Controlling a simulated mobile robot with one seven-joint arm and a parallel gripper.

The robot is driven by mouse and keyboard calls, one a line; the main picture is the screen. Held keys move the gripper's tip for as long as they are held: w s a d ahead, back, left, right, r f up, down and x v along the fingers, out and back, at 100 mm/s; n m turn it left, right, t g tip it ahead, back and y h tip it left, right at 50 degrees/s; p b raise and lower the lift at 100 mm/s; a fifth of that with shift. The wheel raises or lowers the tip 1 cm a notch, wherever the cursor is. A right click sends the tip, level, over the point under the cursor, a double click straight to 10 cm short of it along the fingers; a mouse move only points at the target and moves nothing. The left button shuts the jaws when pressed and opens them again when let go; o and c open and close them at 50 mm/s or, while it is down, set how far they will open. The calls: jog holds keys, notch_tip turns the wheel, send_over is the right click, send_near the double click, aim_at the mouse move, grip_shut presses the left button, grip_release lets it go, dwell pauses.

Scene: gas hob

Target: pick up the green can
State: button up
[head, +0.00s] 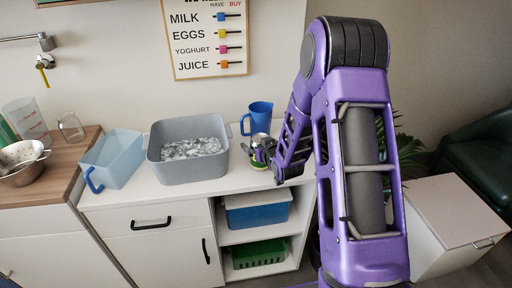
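A small can-like object (258,165) with a bit of green showing stands on the white counter, right of the grey tub and in front of the blue jug. It is mostly covered by my gripper (260,151). My gripper is at the end of my purple arm, which reaches in from the right. Its fingers are at the object, but they are small and partly hidden. I cannot tell whether they touch it or have closed on it.
A grey tub (163,171) and a clear blue-handled container (107,163) stand to the left. A blue jug (259,116) is close behind the gripper. A metal colander (16,175) sits on the wooden top. Blue and green bins (260,254) fill the shelves below.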

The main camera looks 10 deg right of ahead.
jog(key=shift+w+f, duration=0.1)
jog(key=shift+w, duration=0.1)
grip_shut()
dwell(0.5)
